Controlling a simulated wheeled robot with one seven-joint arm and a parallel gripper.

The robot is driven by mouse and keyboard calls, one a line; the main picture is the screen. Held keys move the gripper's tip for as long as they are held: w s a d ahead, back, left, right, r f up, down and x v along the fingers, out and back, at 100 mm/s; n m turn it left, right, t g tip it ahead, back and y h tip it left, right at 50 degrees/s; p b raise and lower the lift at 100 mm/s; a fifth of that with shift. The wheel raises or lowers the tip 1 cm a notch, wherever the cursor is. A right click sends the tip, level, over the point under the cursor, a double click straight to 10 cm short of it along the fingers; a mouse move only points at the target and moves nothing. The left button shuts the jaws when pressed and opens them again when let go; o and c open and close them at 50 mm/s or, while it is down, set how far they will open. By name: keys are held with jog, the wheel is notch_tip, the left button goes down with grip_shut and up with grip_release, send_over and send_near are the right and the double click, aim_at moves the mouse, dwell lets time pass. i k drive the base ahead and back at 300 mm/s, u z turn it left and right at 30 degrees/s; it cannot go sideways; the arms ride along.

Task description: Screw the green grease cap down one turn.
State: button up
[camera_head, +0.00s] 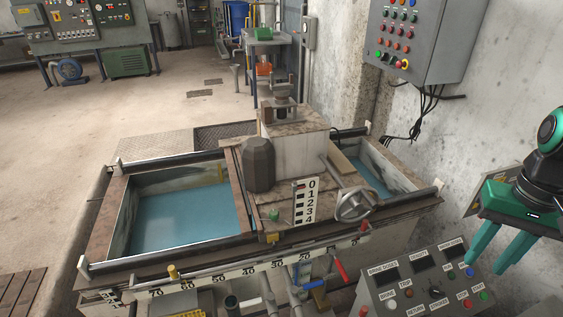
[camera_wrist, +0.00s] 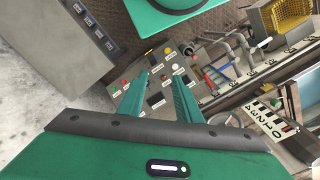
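I cannot clearly make out a green grease cap. A small greenish knob (camera_head: 274,214) sits on the machine's deck left of the numbered scale, but it is too small to tell if it is the cap. My gripper (camera_head: 487,266) hangs at the right, above the small control console and well apart from the machine's deck. Its two teal fingers point down, spread and empty. In the wrist view, my gripper (camera_wrist: 161,76) has a clear gap between the fingers, with the console behind.
A tank of blue water (camera_head: 185,218) lies left of the central housing (camera_head: 292,140). A handwheel (camera_head: 355,204) stands at its right. The console (camera_head: 425,283) is at the front right. A grey control box (camera_head: 425,35) hangs on the wall. The floor at left is clear.

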aim_at(273, 213)
jog(key=k, duration=1.55)
jog(key=u, duration=1.15)
jog(key=i, duration=1.35)
jog(key=z, duration=1.25)
